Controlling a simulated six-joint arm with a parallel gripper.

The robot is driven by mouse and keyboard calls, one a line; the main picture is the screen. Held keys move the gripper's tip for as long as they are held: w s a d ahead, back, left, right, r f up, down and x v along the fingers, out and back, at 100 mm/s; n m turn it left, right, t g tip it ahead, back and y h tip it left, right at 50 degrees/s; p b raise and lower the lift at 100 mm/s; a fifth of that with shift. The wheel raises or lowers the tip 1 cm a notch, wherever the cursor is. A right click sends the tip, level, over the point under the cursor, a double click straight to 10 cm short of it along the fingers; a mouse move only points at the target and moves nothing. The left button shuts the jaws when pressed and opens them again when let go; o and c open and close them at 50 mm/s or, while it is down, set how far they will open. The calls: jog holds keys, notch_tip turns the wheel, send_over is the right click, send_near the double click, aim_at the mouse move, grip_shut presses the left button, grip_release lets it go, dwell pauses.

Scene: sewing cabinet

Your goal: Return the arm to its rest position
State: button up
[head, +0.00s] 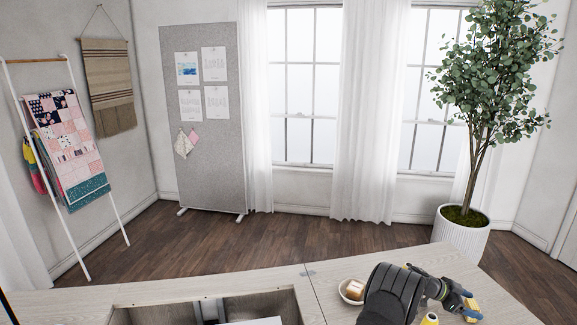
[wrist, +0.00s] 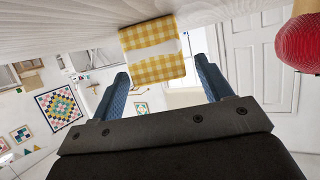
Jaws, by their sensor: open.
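My gripper (wrist: 163,88) is open in the wrist view, its two blue fingers spread apart. A yellow-and-white checked cloth bundle (wrist: 155,65) with a pale band shows beyond and between the fingers; no contact with them is visible. In the head view my arm reaches over the right part of the cabinet top (head: 325,290), and my gripper (head: 472,304) is at its far end. A yellow item (head: 473,313) lies beside the fingertips there, partly hidden.
A bowl (head: 350,291) with a tan and white item stands left of my arm. A yellow spool-like thing (head: 430,319) is near the front edge. An opening (head: 290,305) in the cabinet lies to the left. A red rounded object (wrist: 300,40) is at right in the wrist view.

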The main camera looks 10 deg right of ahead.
notch_tip(320, 180, up, 4)
jog(key=shift+a+f, duration=0.1)
jog(key=s+r, duration=1.2)
jog(key=w+a+n+t+h, duration=0.1)
jog(key=a+n+t, duration=0.2)
jog(key=a, duration=2.8)
jog(key=shift+w+a+r+n+t, duration=0.25)
jog(key=shift+w+n+t, duration=0.15)
jog(key=shift+t, duration=0.1)
